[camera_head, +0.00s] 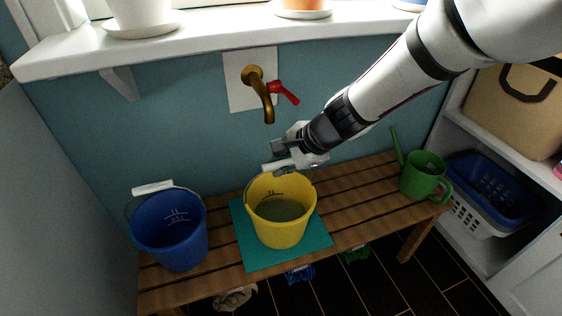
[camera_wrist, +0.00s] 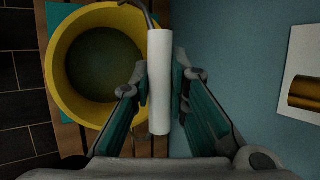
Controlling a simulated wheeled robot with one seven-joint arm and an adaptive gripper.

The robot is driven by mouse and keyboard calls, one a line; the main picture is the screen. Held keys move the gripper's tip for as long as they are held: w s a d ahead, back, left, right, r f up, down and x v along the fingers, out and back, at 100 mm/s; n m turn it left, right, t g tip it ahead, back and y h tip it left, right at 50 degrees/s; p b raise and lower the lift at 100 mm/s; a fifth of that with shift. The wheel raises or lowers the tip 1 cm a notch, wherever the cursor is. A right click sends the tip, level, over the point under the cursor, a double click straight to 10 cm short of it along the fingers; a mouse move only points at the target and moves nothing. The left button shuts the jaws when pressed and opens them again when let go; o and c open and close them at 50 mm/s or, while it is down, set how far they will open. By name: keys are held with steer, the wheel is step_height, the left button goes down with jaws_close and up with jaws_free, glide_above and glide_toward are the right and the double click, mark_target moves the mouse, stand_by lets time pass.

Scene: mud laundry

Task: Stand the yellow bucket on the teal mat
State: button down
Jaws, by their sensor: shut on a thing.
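The yellow bucket (camera_head: 281,224) is upright over the teal mat (camera_head: 253,255) on the bench. I cannot tell for sure whether its base touches the mat. It shows from above in the wrist view (camera_wrist: 62,92), with dark greenish contents inside. My gripper (camera_head: 281,163) is at the bucket's back rim, shut on the white handle grip (camera_wrist: 160,82) of the bucket's bail. In the wrist view my gripper's fingers (camera_wrist: 160,85) lie on both sides of that grip. The mat shows around the bucket on several sides; its middle is hidden under the bucket.
A blue bucket (camera_head: 171,233) stands left on the wooden bench (camera_head: 345,205). A green watering can (camera_head: 423,176) stands at the right end. A brass tap (camera_head: 262,92) with a red lever juts from the wall above. A window sill (camera_head: 210,42) with pots overhangs.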

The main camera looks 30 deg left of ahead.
steer(key=c, duration=1.6)
jaws_free()
steer(key=shift+o, duration=0.2)
steer(key=shift+r, duration=0.1)
steer(key=p+v, duration=0.4)
steer(key=v, duration=0.8)
steer(key=s+d+r+n, duration=0.35)
steer(key=d+r, duration=0.25)
steer(key=d, duration=0.4)
steer(key=s+d+r+n+h, duration=0.1)
steer(key=s+d+h, duration=0.2)
steer(key=s+d, duration=0.8)
steer(key=s+d+r+n+h, duration=0.1)
steer(key=s+d+h, duration=0.3)
steer(key=s+d, duration=0.7)
steer(key=d+n, duration=0.1)
steer(key=d, duration=0.4)
steer(key=shift+s+d+r+g, duration=0.2)
steer(key=shift+s+r+g, duration=0.1)
steer(key=shift+s, duration=0.1)
